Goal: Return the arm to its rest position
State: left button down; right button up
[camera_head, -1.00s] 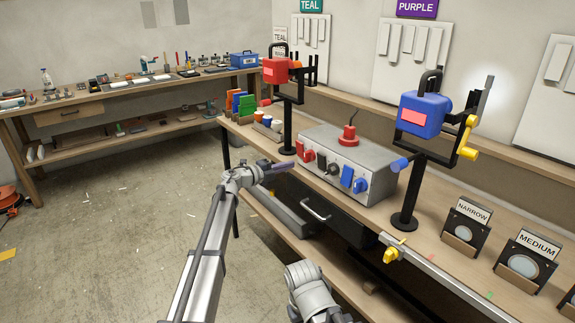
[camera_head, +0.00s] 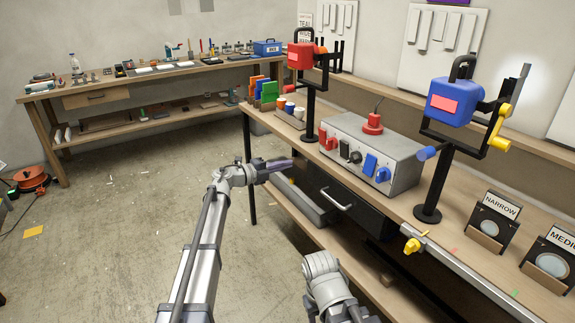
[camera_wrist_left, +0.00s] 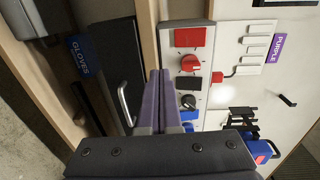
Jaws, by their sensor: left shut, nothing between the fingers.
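My left gripper (camera_head: 284,164) is shut and empty. It is in the air in front of the right-hand workbench, left of the drawer handle (camera_head: 336,199) in the head view. In the left wrist view its two purple fingers (camera_wrist_left: 161,100) lie together, with nothing between them. My left arm (camera_head: 205,240) comes up from the bottom of the head view, bent at the wrist. Part of my right arm (camera_head: 328,283) shows at the bottom; its gripper is out of the picture.
The workbench (camera_head: 470,262) carries a grey control box (camera_head: 362,150), a red device (camera_head: 301,57) and a blue device (camera_head: 451,101) on black stands. A yellow clamp (camera_head: 412,245) sits at its front edge. Open floor (camera_head: 120,230) lies left of my left arm.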

pick_arm(q)
notch_tip(320, 180, up, 4)
jog(key=a+n+t+y, duration=0.3)
jog(key=n+t+y, duration=0.55)
jog(key=n, duration=0.35)
jog(key=s+a+f+n+g+y, duration=0.45)
jog(key=s+f+n+y, duration=0.35)
jog(key=s+f+n, duration=0.25)
jog(key=s+d+f+n+g, duration=0.1)
jog(key=s+d+f+g, duration=0.3)
jog(key=s, duration=0.7)
jog(key=s+d+f+n+g+h, duration=0.1)
jog(key=s+f+g, duration=0.4)
jog(key=s, duration=0.6)
jog(key=s+d+f+n+g, duration=0.1)
jog(key=s+d+f+g, duration=0.3)
jog(key=s, duration=0.7)
notch_tip(320, 180, up, 16)
jog(key=g+p, duration=0.1)
jog(key=p, duration=1.5)
jog(key=shift+a+f, duration=0.2)
jog(key=shift+a, duration=0.15)
